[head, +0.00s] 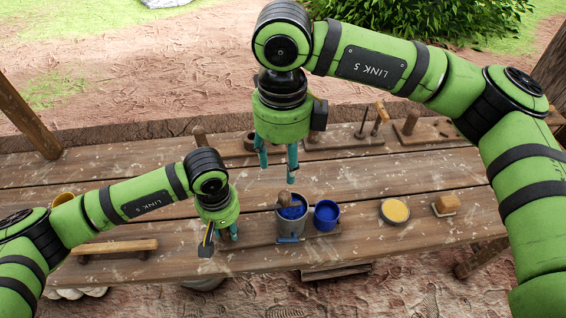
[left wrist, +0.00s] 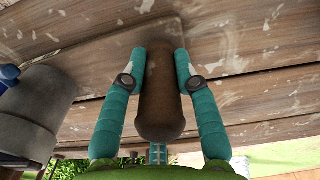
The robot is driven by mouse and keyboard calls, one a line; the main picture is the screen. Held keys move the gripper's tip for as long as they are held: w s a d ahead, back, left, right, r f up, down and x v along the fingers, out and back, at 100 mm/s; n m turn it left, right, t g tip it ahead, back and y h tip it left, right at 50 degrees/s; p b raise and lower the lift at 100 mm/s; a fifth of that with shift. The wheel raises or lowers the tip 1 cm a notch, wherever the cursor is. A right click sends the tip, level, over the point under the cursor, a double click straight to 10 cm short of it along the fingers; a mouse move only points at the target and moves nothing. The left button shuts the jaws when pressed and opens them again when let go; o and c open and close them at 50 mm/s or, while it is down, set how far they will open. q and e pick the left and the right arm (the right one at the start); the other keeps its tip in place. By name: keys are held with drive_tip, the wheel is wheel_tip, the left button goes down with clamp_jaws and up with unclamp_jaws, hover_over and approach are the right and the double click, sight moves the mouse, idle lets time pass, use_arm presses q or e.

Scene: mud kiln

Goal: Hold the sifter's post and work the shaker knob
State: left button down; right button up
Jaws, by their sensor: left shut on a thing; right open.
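The sifter is a grey pot (head: 291,224) with blue powder inside and a brown knob (head: 284,198) at its top. It stands on a low wooden board near the table's front edge. My left gripper (head: 228,235) is left of the pot. In the left wrist view its teal fingers (left wrist: 160,70) are shut on a brown rounded wooden post (left wrist: 160,100). In the head view the post is hidden by the gripper. My right gripper (head: 277,174) is open and empty, pointing down above the knob and apart from it.
A blue cup (head: 326,214) stands just right of the pot. Wooden boards with pegs (head: 345,137) line the table's back. A wooden bar (head: 117,248) lies at the left front.

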use_arm(q)
drive_tip(key=c, duration=0.9)
unclamp_jaws()
drive_tip(key=shift+o, duration=0.2)
wheel_tip(320, 180, up, 12)
drive_tip(key=shift+r, duration=0.1)
